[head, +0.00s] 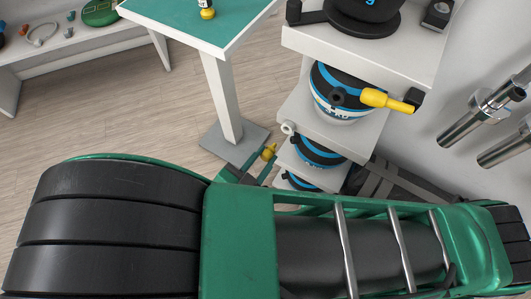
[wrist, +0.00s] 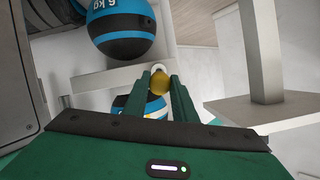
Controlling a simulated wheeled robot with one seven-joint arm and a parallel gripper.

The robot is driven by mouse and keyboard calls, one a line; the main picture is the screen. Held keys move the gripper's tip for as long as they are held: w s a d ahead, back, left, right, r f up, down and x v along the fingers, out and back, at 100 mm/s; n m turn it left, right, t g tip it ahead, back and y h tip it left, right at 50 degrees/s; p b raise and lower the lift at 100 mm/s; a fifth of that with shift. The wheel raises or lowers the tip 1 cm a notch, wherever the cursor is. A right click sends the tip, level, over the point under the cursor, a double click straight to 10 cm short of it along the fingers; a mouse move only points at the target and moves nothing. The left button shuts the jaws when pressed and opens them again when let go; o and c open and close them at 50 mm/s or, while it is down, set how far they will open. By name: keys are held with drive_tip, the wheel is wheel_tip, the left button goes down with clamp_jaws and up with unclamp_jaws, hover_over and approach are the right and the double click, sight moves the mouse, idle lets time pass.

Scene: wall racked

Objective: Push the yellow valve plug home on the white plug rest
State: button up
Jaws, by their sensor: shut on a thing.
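My gripper (head: 264,160) is low beside the rack, shut on the yellow valve plug (head: 269,152). In the wrist view the plug (wrist: 161,87) sits between the tips of my two green fingers (wrist: 161,90). The white plug rest (head: 288,128) is a small round piece at the front edge of a rack shelf. It also shows in the wrist view (wrist: 157,68), just beyond the plug and partly hidden by it. In the head view a small gap shows between plug and rest. How well they line up in depth, I cannot tell.
The white rack (head: 365,130) holds blue-and-black balls (head: 340,96) and a yellow-handled item (head: 385,99). A teal-topped table (head: 190,20) with a small yellow-based item stands to the left, its post (head: 222,95) near my gripper. Metal tubes (head: 475,115) are on the right wall.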

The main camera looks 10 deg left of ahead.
sight(273, 146)
drive_tip(key=shift+s, duration=0.1)
drive_tip(key=shift+r+x, duration=0.2)
drive_tip(key=shift+x, duration=1.1)
drive_tip(key=shift+r+x, duration=0.15)
drive_tip(key=shift+x, duration=1.15)
drive_tip(key=shift+d+r+x, duration=0.1)
drive_tip(key=shift+r+x, duration=0.05)
drive_tip(key=shift+x, duration=0.5)
drive_tip(key=shift+d+r+x, duration=0.1)
drive_tip(key=shift+x, duration=0.6)
drive_tip(key=shift+d+r+x, duration=0.1)
drive_tip(key=shift+r+x, duration=0.05)
drive_tip(key=shift+x, duration=0.5)
drive_tip(key=o, duration=1.1)
drive_tip(key=v, duration=1)
drive_tip(key=shift+s+a+r, duration=0.1)
drive_tip(key=shift+s, duration=0.1)
